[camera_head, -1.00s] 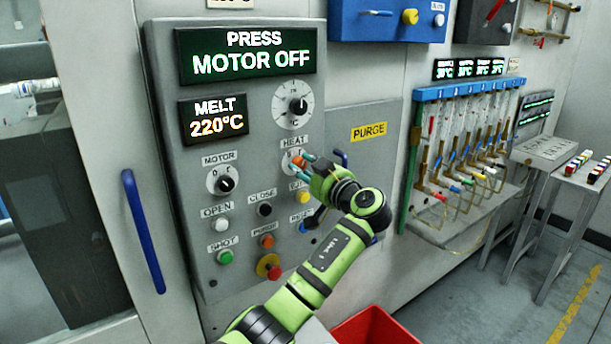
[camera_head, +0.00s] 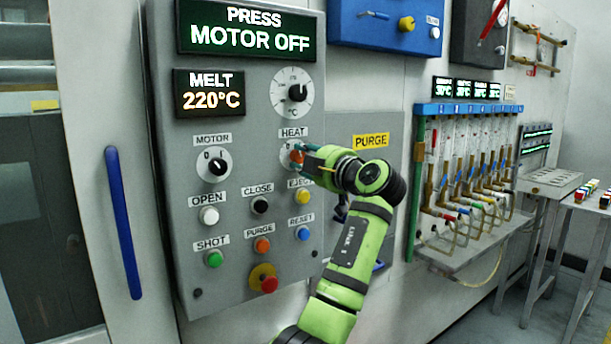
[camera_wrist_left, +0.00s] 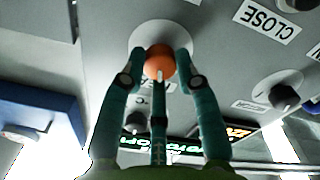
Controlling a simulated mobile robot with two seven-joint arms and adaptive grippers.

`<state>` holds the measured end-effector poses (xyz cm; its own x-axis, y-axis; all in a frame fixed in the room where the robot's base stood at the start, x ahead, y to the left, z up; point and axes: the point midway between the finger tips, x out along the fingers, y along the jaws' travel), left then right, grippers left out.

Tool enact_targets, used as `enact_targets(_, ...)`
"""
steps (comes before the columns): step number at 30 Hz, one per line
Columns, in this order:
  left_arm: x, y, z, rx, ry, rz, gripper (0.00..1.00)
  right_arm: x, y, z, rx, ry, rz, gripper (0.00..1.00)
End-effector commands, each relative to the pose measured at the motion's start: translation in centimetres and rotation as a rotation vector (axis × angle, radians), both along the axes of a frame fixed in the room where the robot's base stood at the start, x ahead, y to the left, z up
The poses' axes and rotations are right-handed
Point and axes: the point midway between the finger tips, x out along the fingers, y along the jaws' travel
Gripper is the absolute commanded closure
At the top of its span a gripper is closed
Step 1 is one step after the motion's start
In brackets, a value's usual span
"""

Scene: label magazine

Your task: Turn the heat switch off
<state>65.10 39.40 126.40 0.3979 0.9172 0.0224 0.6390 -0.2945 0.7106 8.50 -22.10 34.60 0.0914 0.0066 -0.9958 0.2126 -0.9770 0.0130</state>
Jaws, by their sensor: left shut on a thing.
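The heat switch (camera_head: 296,155) is a round orange knob on a pale dial, under the HEAT label (camera_head: 293,132) on the grey control panel. It also shows in the left wrist view (camera_wrist_left: 160,60), with a small pale pointer mark on it. My left gripper (camera_head: 306,160) reaches it from the right. In the left wrist view its teal fingers (camera_wrist_left: 160,72) are shut on the knob from both sides, with a third finger in the middle. The fingers hide part of the dial, so the exact setting cannot be read. My right gripper is not in view.
The motor knob (camera_head: 217,167) is left of the heat switch. Several buttons, including the yellow eject button (camera_head: 303,196), sit close below. A blue door handle (camera_head: 124,222) stands out at left. Hoses on a blue rack (camera_head: 470,108) are at right.

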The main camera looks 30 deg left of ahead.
Motion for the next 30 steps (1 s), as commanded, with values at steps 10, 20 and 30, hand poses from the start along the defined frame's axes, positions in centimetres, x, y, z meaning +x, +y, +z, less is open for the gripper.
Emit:
enact_targets(10,0.0,0.0,0.0,-0.087,-0.214,-0.001,1.0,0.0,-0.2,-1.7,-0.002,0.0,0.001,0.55)
enact_targets(20,0.0,0.0,0.1,-0.12,-0.295,0.0,1.0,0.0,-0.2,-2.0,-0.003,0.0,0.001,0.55)
enact_targets(30,0.0,0.0,0.1,-0.124,-0.303,0.0,1.0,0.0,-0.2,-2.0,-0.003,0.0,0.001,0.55)
